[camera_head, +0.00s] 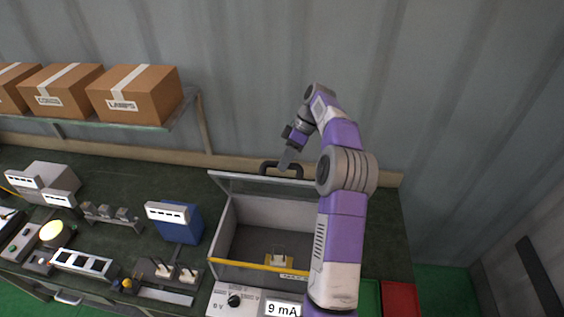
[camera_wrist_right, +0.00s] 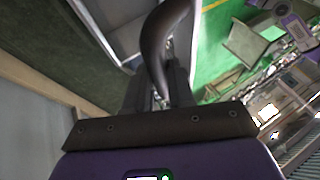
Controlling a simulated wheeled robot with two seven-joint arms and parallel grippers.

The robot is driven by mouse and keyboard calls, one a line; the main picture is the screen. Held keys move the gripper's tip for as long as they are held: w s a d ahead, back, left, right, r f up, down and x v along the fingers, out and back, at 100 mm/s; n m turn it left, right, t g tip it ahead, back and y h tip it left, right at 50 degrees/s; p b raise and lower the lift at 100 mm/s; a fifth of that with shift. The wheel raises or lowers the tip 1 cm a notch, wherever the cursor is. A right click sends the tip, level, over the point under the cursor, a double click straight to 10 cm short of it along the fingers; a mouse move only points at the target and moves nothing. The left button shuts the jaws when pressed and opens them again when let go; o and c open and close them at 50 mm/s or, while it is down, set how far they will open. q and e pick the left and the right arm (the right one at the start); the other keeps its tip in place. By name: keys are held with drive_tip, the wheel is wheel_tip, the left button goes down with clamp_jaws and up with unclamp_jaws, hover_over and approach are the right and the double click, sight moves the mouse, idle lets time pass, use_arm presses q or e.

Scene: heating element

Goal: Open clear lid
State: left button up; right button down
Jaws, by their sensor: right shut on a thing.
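A grey-walled box (camera_head: 223,232) stands on the bench, and its interior shows from above. The clear lid (camera_head: 265,185) stands raised at the back of the box, seen nearly edge-on with its dark handle (camera_head: 269,166) at the top. My right gripper (camera_head: 287,160) is shut on this handle. In the right wrist view the dark curved handle (camera_wrist_right: 164,35) runs in between the fingers of my right gripper (camera_wrist_right: 158,90). My right forearm covers the right side of the box and part of the lid. My left gripper is not in view.
A small fixture (camera_head: 278,261) sits inside the box near its yellow front edge. A panel (camera_head: 230,301) with a knob and a "9 mA" display is in front. A blue device (camera_head: 190,222) stands to the left. Cartons (camera_head: 135,96) rest on a shelf. The corrugated wall is close behind.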

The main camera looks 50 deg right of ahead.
drive_tip(key=shift+s+d+f, duration=0.15)
drive_tip(key=shift+d+f, duration=0.1)
drive_tip(key=shift+f, duration=0.45)
drive_tip(key=c, duration=1.2)
unclamp_jaws()
drive_tip(key=shift+c, duration=0.2)
drive_tip(key=shift+o, duration=1.4)
drive_tip(key=shift+w+d+f, duration=0.15)
drive_tip(key=shift+w+d, duration=0.1)
drive_tip(key=shift+d, duration=0.05)
drive_tip(key=shift+a, duration=0.1)
drive_tip(key=shift+r, duration=0.25)
